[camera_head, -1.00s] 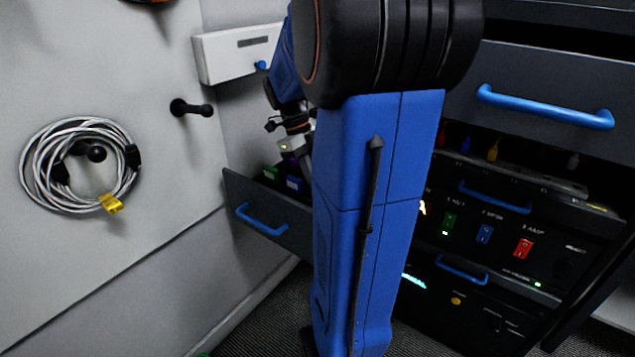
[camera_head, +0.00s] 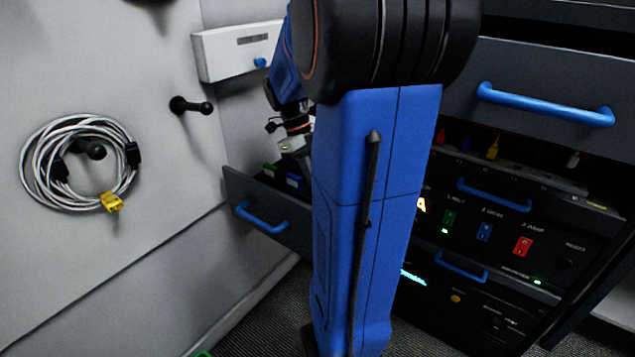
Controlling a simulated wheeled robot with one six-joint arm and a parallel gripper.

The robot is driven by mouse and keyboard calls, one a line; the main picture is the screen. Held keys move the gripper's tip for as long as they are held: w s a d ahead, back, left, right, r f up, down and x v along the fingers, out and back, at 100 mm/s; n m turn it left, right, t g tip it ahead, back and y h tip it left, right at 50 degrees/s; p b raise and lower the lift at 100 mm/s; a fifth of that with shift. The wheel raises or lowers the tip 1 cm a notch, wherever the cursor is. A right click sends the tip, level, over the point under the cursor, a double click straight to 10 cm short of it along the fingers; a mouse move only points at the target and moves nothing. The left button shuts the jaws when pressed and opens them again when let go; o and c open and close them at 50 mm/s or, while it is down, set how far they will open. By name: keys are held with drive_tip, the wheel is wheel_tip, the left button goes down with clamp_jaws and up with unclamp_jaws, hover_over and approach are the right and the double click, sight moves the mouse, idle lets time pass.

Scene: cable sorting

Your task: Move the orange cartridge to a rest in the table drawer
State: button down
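No orange cartridge shows clearly in view. A drawer with a dark front (camera_head: 236,188) and a blue handle stands pulled open left of my arm. My gripper (camera_head: 293,148) is partly in view above the back of this drawer, pointing down. Its fingertips are mostly hidden by my arm, so I cannot tell whether it is open or holds anything.
A coiled grey cable (camera_head: 40,165) with a yellow tag hangs on a wall peg. An empty black peg (camera_head: 192,105) and a white box (camera_head: 235,55) are nearby. At right are an upper drawer (camera_head: 540,75) and a panel with coloured switches (camera_head: 523,247).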

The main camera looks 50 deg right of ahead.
drive_tip(key=shift+f, duration=0.45)
idle(1.0)
drive_tip(key=c, duration=1.2)
unclamp_jaws()
drive_tip(key=shift+r, duration=3.5)
